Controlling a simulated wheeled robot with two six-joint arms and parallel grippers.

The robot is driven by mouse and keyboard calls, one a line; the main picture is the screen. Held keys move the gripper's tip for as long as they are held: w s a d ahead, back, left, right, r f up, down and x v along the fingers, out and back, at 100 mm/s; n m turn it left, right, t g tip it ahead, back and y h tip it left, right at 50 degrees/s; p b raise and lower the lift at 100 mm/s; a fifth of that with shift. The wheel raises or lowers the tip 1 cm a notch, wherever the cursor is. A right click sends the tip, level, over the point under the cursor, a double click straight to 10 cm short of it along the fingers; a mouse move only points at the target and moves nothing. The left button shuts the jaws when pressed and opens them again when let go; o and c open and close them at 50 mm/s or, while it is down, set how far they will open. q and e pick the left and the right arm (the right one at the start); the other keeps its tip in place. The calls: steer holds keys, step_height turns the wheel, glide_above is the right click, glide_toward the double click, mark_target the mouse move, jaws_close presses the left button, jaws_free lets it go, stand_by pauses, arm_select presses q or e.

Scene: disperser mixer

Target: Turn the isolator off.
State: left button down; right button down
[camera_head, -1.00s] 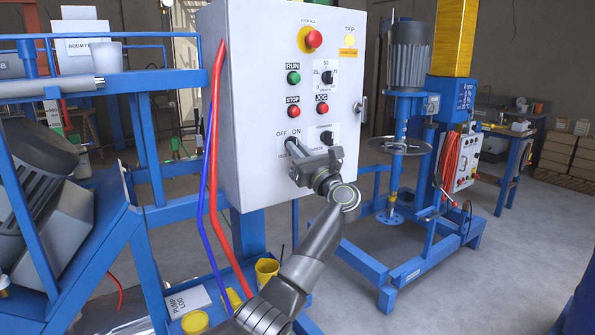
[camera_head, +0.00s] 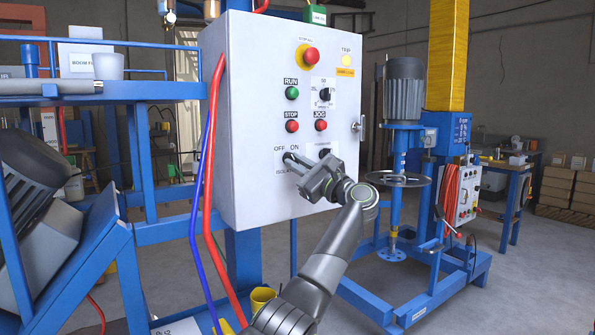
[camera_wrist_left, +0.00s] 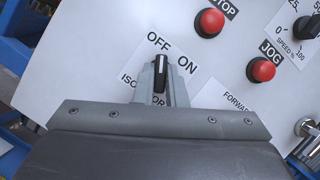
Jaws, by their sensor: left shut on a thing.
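The isolator knob is a small black rotary switch (camera_wrist_left: 160,76) on the grey control box (camera_head: 232,120), below the OFF and ON labels. In the left wrist view its white pointer line points up toward the OFF label (camera_wrist_left: 159,42), left of the ON label (camera_wrist_left: 187,65). My left gripper (camera_head: 294,162) is shut on the knob, one finger on each side, as the left wrist view (camera_wrist_left: 160,88) shows. In the head view the gripper hides most of the knob and part of the ISOLATOR label. My right gripper is not in view.
Red STOP (camera_head: 292,126) and JOG (camera_head: 320,125) buttons and a FORWARD selector (camera_head: 324,152) sit close to the gripper. Red and blue cables (camera_head: 207,170) hang along the box's left side. A blue-framed mixer (camera_head: 405,150) stands to the right.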

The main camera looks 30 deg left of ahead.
arm_select(q)
steer(key=shift+n+g+b, duration=0.35)
steer(key=shift+n+g, duration=0.25)
steer(key=shift+n, duration=0.5)
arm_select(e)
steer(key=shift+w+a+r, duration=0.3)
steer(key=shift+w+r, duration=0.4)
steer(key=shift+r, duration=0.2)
arm_select(q)
steer(key=c, duration=1.5)
jaws_free()
steer(key=shift+d, duration=0.1)
